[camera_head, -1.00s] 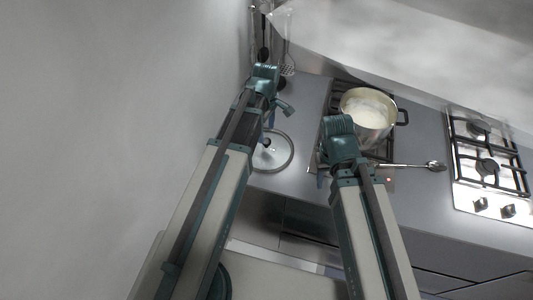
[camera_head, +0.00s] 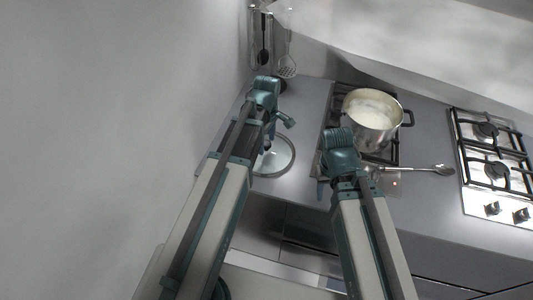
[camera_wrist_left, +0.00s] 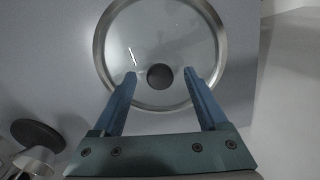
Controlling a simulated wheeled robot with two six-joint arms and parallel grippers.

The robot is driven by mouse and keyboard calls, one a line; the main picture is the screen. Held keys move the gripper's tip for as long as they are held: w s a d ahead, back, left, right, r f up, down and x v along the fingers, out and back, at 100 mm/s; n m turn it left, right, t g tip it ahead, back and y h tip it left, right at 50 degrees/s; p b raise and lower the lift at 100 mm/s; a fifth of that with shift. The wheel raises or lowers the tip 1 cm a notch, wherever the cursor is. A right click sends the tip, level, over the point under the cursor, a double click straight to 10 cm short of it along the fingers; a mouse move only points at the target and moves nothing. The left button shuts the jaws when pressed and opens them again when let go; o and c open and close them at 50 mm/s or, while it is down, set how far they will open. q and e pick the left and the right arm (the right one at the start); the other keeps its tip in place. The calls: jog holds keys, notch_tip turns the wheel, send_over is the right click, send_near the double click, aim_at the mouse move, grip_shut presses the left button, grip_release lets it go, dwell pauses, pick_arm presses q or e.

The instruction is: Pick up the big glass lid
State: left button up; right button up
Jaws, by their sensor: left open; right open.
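The big glass lid (camera_head: 281,160), with a steel rim and a dark round knob, lies flat on the grey counter, partly hidden by my left arm in the head view. In the left wrist view the lid (camera_wrist_left: 160,30) fills the upper middle, with its knob (camera_wrist_left: 160,76) between my left fingertips. My left gripper (camera_wrist_left: 161,74) is open, its fingers on either side of the knob in the picture; I cannot tell whether they touch it. My right gripper (camera_head: 324,168) is open and empty, in front of the pot; its fingers are mostly hidden.
A pot (camera_head: 372,122) with pale contents stands on the left hob (camera_head: 330,110). A metal spoon (camera_head: 425,170) lies right of my right gripper. Another hob (camera_head: 490,160) is further right. Utensils (camera_head: 287,62) hang at the back. A wall borders the left side.

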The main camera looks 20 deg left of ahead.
pick_arm(q)
grip_shut()
dwell(1.3)
